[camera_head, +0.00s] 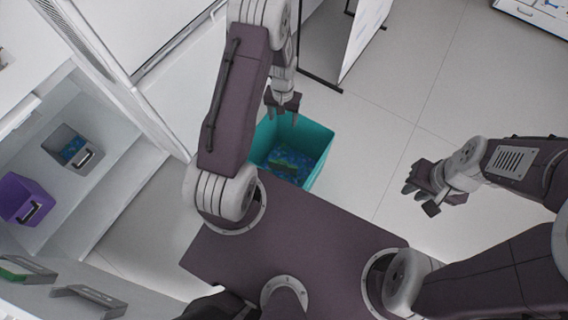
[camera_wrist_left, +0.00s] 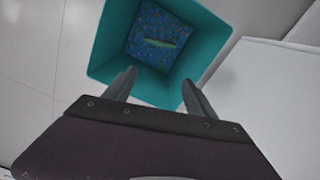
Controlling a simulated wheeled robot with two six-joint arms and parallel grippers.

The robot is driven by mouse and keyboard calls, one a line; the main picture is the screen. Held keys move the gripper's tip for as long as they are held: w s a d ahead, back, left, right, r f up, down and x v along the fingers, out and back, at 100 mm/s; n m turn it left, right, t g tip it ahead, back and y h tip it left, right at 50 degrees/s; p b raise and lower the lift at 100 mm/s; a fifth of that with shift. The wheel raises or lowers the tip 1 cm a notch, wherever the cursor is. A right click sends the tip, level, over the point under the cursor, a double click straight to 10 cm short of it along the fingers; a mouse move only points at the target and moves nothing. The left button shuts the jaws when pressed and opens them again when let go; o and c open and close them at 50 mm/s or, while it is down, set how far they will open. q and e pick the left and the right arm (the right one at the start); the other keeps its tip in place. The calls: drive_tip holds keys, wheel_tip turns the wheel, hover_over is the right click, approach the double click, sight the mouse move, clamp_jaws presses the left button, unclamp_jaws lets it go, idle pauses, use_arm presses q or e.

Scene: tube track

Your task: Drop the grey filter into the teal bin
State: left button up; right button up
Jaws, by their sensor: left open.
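The teal bin (camera_head: 320,150) stands on the floor beyond my base and also fills the upper part of the left wrist view (camera_wrist_left: 108,48). Its bottom is covered with blue speckled stuff. A thin green piece (camera_wrist_left: 158,43) lies on that stuff; I cannot tell whether it is part of the filter. I see no clearly grey filter in the bin or in a gripper. My left gripper (camera_head: 283,113) is open and empty over the bin's far rim, with both fingers (camera_wrist_left: 160,88) apart. My right gripper (camera_head: 420,197) is open and empty over the floor at the right.
White shelving at the left holds a grey box (camera_head: 85,158) with blue contents and a purple box (camera_head: 22,200). A green and grey piece (camera_head: 27,269) and a grey piece (camera_head: 90,299) are at the lower left. A white panel (camera_head: 365,35) stands behind the bin. Floor right of the bin is clear.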

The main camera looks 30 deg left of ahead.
use_arm(q)
wheel_tip(320, 180, up, 7)
drive_tip(key=p, duration=0.1)
drive_tip(key=shift+p, duration=0.35)
idle(0.3)
drive_tip(key=d+r+m+t, duration=0.2)
drive_tip(key=d+r, duration=0.3)
drive_tip(key=r, duration=0.6)
drive_tip(key=s+d+r+g, duration=0.1)
drive_tip(key=s+d, duration=0.2)
drive_tip(key=s, duration=1.1)
wheel_tip(320, 180, up, 17)
drive_tip(key=p, duration=1.7)
drive_tip(key=shift+w+a+f, duration=0.2)
drive_tip(key=shift+w, duration=0.25)
